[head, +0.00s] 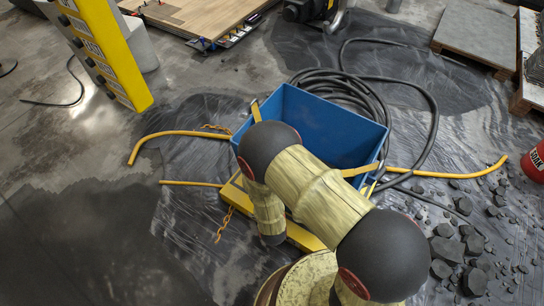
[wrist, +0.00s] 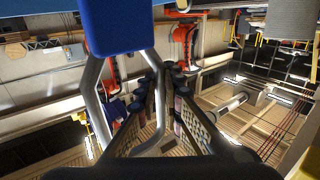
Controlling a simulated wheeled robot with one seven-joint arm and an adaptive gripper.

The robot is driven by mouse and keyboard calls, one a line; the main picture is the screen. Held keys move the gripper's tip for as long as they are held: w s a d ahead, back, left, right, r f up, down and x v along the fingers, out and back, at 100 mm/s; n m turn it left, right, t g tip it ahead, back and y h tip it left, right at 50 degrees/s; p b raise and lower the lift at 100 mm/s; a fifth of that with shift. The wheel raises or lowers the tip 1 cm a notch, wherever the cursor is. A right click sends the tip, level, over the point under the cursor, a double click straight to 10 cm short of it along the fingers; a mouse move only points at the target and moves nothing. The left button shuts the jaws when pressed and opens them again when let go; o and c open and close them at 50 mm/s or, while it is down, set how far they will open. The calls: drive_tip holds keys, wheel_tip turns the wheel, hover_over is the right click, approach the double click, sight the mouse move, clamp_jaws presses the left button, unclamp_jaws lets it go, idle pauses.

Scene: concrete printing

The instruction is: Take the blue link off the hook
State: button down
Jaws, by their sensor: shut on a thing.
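In the wrist view, the blue link (wrist: 122,27) shows as a thick blue part at the top with bent grey metal legs running down from it. My gripper (wrist: 166,78) has its textured fingers on either side of one grey leg and is shut on the link. I cannot make out the hook, or whether the link still touches one. In the head view, my arm reaches over a blue bin and I cannot see my gripper or the link.
The blue bin (head: 300,118) stands on dark sheeting, with yellow bars and orange chain beside it. A black hose (head: 345,90) coils behind it. Rubble (head: 450,248) and a red bucket (head: 535,160) are at right. A yellow panel (head: 105,50) stands upper left.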

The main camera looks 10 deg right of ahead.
drive_tip(key=shift+f, duration=0.4)
drive_tip(key=c, duration=2)
unclamp_jaws()
drive_tip(key=shift+o, duration=0.8)
drive_tip(key=shift+f, duration=0.15)
drive_tip(key=shift+s, duration=0.1)
drive_tip(key=s+a, duration=0.2)
drive_tip(key=s, duration=0.9)
drive_tip(key=shift+s+a, duration=0.2)
drive_tip(key=shift+s, duration=0.1)
